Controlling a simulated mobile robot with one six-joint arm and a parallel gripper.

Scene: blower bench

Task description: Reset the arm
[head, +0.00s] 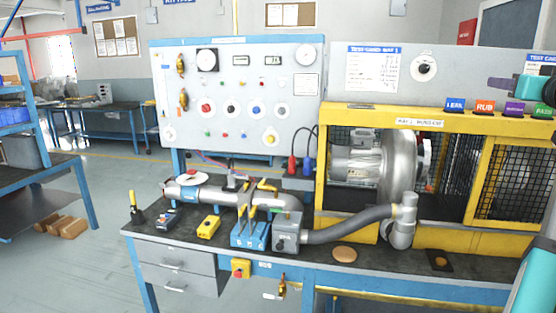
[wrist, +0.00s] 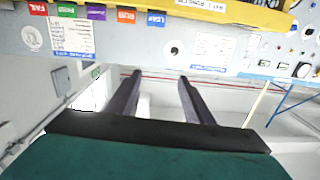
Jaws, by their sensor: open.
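My gripper (wrist: 160,78) is open and empty in the wrist view, its two dark fingers apart with nothing between them. In the head view my gripper (head: 497,83) shows at the upper right, in front of the test-card panel and above the yellow cage. Its fingers point left there. The wrist view is upside down and shows the panel with its test cards and coloured tags along the top. The gripper looks clear of everything around it.
A yellow mesh cage (head: 421,114) holds a silver blower (head: 399,165). A grey hose (head: 350,226) runs to a pipe assembly on the bench (head: 310,262). Coloured tags (head: 485,107) line the cage top. The control panel (head: 235,60) stands behind; open floor lies left.

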